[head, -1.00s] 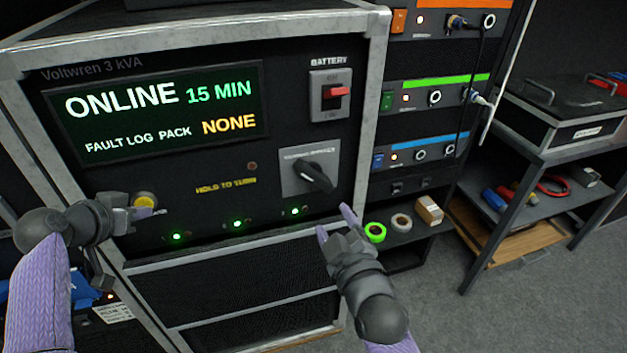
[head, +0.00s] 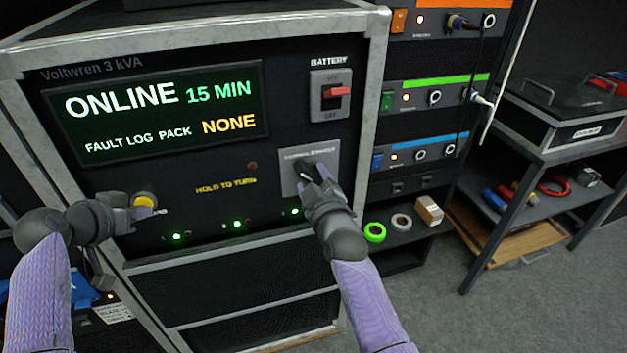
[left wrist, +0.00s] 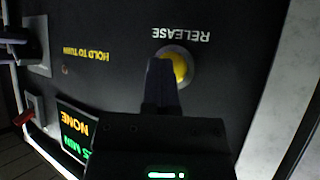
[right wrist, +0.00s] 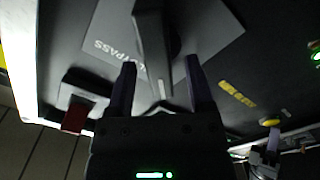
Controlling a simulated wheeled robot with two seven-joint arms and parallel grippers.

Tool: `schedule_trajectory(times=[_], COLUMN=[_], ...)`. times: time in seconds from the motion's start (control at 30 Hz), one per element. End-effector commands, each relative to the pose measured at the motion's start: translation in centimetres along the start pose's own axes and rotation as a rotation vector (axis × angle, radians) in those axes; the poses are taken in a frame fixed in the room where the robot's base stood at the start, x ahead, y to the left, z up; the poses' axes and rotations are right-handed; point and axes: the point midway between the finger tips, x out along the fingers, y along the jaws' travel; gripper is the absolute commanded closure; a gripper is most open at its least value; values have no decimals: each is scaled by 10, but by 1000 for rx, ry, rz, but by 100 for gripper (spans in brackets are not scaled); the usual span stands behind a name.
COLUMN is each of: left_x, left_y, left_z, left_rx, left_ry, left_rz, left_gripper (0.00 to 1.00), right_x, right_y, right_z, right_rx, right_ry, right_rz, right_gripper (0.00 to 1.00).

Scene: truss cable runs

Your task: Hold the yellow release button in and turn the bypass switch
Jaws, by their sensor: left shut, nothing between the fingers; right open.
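The yellow release button (head: 144,200) sits low on the left of the black Voltwren panel; it also shows in the left wrist view (left wrist: 181,65). My left gripper (head: 158,212) is shut and empty, its fingertips overlapping the button's edge in the left wrist view (left wrist: 160,64). I cannot tell how far the button is pressed in. The bypass switch (head: 306,170) is a black handle on a grey plate, partly hidden by my right gripper (head: 318,187). In the right wrist view the open fingers (right wrist: 160,72) stand either side of the handle's near end (right wrist: 151,40), with gaps visible.
The display (head: 160,112) reads ONLINE, 15 MIN, NONE. A red battery switch (head: 335,92) is above the bypass plate. Green lamps (head: 237,223) line the panel's lower edge. A rack shelf with tape rolls (head: 374,232) stands right of the cabinet. Open floor lies at lower right.

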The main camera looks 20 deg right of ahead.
Motion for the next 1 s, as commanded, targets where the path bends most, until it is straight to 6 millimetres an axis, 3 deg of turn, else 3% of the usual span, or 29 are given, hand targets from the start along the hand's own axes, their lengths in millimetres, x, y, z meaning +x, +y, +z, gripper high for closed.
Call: schedule_trajectory(times=[0.3, 0.63, 1.0], left_x=[0, 0, 0], left_y=[0, 0, 0], left_z=[0, 0, 0], left_rx=[0, 0, 0], left_ry=[0, 0, 1], left_rz=[0, 0, 0], left_gripper=[100, 100, 100], right_x=[3, 2, 2], right_y=[0, 0, 0], right_z=[0, 0, 0], right_rx=[0, 0, 28], right_ry=[0, 0, -1], right_rz=[0, 0, 0], right_gripper=[32, 100, 100])
